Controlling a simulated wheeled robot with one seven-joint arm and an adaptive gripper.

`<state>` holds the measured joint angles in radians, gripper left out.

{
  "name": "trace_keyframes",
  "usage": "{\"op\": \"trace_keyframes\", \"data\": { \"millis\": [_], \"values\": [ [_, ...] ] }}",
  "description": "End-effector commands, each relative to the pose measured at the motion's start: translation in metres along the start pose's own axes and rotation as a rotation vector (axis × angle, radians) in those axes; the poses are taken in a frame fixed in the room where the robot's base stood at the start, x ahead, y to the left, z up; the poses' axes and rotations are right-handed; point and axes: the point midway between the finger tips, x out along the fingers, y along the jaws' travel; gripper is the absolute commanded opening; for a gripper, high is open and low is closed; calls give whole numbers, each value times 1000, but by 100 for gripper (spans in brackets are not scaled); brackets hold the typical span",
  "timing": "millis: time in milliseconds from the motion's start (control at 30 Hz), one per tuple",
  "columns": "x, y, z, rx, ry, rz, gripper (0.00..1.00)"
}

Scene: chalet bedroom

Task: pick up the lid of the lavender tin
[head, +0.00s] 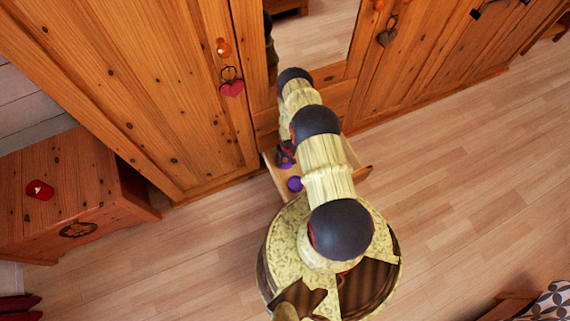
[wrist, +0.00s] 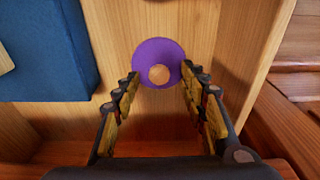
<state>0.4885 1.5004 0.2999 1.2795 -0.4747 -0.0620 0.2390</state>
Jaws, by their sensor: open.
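The lavender tin's lid is a round purple disc (wrist: 158,50) with a pale wooden knob (wrist: 159,74) at its middle, seen in the wrist view. It rests over the wooden floor of an open drawer (wrist: 205,22). My gripper (wrist: 162,76) is open, its two fingers reaching toward the lid, one on each side of its near edge. Nothing is between the fingertips that I can see gripped. The tin's body is hidden under the lid. In the head view a small purple round thing (head: 295,184) shows in the drawer beside my arm; my arm hides much of the drawer.
A dark blue block-like object (wrist: 45,50) lies left of the lid in the wrist view. The drawer's wooden side wall (wrist: 262,55) rises on the right. In the head view the drawer juts from a wooden wardrobe (head: 160,80); a chest (head: 85,190) stands left. Open floor (head: 480,180) lies right.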

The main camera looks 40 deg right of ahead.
Motion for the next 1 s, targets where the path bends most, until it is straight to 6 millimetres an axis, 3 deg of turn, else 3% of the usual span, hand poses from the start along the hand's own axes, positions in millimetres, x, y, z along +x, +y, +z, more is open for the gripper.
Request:
{"op": "trace_keyframes", "data": {
  "millis": [33,133,433,1000],
  "values": [
    [11,1,1,1,0,0,43],
    [17,1,0,2,0,1,43],
    [18,1,0,2,1,1,42],
    [18,1,0,2,1,1,10]
  ]
}}
